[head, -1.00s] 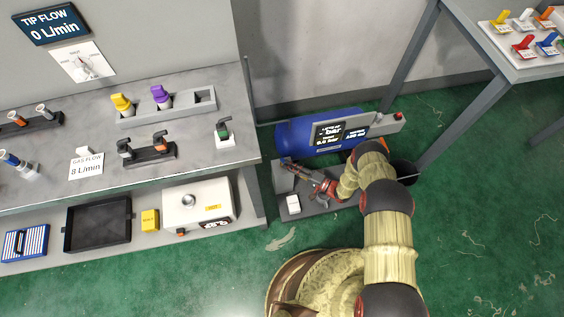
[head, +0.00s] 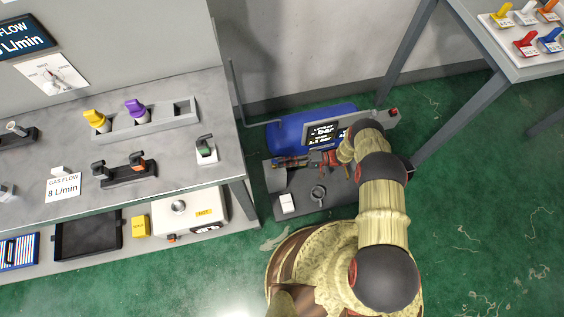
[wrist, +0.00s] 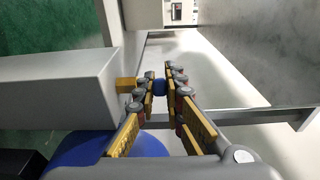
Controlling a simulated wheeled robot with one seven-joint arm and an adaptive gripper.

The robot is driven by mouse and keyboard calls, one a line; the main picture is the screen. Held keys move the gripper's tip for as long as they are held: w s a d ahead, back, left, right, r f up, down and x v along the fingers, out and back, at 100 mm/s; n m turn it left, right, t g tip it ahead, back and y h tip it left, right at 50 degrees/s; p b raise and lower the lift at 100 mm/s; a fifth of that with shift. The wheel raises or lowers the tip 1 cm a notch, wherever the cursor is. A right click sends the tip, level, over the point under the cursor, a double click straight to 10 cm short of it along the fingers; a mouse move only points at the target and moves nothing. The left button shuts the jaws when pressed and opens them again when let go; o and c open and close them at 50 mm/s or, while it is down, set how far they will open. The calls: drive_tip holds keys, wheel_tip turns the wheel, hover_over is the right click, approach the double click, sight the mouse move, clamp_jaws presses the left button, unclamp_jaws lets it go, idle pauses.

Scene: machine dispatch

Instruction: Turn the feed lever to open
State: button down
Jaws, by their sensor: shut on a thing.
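My gripper (head: 280,162) reaches left along the front of the blue tank (head: 290,131), above the dark base plate (head: 300,206). In the wrist view my gripper (wrist: 160,88) is shut on a small blue piece (wrist: 160,87), which I take for the feed lever's handle. Most of it is hidden between the fingers, so the lever's angle cannot be told. The tank also shows as a blue curve below the fingers in the wrist view (wrist: 145,146). The display panel (head: 322,132) is partly covered by my arm.
A round grey fitting (head: 318,193) and a white block (head: 287,203) are on the base plate. The bench (head: 215,172) with its valves and shelf stands close on the left. A thin grey pipe (head: 235,95) rises between bench and tank. Green floor is clear to the right.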

drive_tip(key=shift+f, duration=0.1)
idle(0.3)
drive_tip(key=c, duration=1.9)
unclamp_jaws()
drive_tip(key=shift+w+d, duration=0.35)
drive_tip(key=shift+d, duration=1.6)
drive_tip(key=shift+w+d, duration=0.3)
drive_tip(key=shift+d, duration=1.7)
drive_tip(key=shift+w+d, duration=0.35)
drive_tip(key=shift+d, duration=1.6)
drive_tip(key=shift+c, duration=0.4)
